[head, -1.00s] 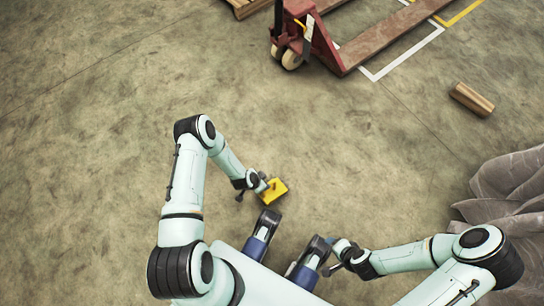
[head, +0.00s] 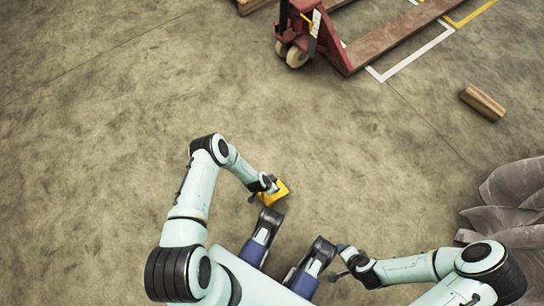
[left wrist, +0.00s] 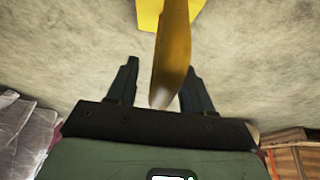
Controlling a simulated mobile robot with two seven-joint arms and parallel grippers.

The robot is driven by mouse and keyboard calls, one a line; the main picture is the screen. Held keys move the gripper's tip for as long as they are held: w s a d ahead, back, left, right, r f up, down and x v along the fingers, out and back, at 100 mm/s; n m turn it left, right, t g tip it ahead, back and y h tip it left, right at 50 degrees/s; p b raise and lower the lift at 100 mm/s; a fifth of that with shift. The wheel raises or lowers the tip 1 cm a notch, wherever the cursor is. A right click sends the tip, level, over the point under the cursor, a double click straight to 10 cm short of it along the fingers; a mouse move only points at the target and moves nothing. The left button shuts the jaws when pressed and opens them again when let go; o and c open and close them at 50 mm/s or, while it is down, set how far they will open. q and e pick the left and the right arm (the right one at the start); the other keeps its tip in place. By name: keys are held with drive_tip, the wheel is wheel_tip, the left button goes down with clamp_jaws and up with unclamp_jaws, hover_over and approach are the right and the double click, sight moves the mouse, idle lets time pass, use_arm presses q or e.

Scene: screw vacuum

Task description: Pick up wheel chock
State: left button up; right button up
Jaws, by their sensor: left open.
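The wheel chock (head: 281,194) is yellow and lies on the floor in front of my base in the head view, partly hidden by my left gripper (head: 268,186). In the left wrist view, the chock's yellow body (left wrist: 150,14) is at the top edge. A long yellow handle-like part (left wrist: 172,50) runs from it towards my palm. My left gripper (left wrist: 160,80) is open, with one finger on each side of this part and visible gaps. My right gripper (head: 341,262) is small at the lower right of the head view, away from the chock; its jaws are unclear.
A red pallet jack (head: 340,48) stands at the far top right. A wooden block (head: 483,102) lies on the floor at the right. A grey draped cover (head: 510,205) is at the right edge. The floor around the chock is clear.

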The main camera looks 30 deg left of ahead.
use_arm(q)
clamp_jaws()
idle(1.4)
drive_tip(key=shift+w, duration=0.1)
